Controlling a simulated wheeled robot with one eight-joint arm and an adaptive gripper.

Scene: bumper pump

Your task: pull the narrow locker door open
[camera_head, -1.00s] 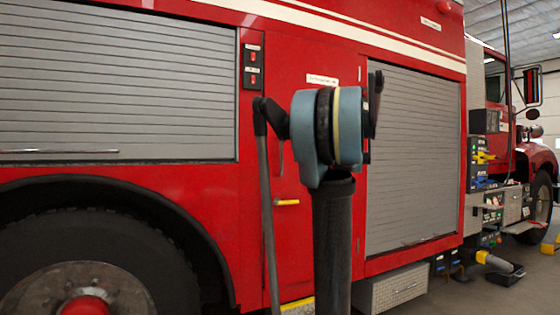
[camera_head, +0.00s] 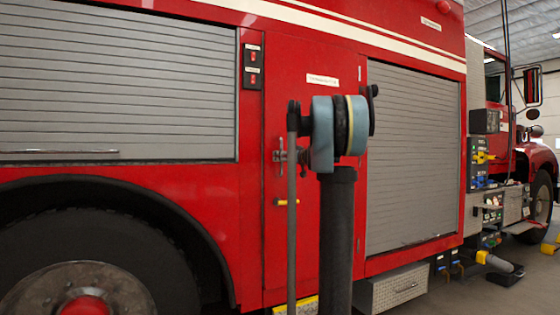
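The narrow locker door (camera_head: 312,105) is a tall red panel between two grey roller shutters on the side of a red fire truck. It looks flush with the truck's side. A white label (camera_head: 323,79) is near its top. My arm's blue-and-black joint and dark post stand in front and hide much of the door's middle and lower right. My gripper is not visible.
A large grey shutter (camera_head: 110,90) is on the left above a wheel (camera_head: 90,275). A narrower shutter (camera_head: 410,150) is on the right. A metal step box (camera_head: 395,288) juts out below. Open floor shows at the lower right.

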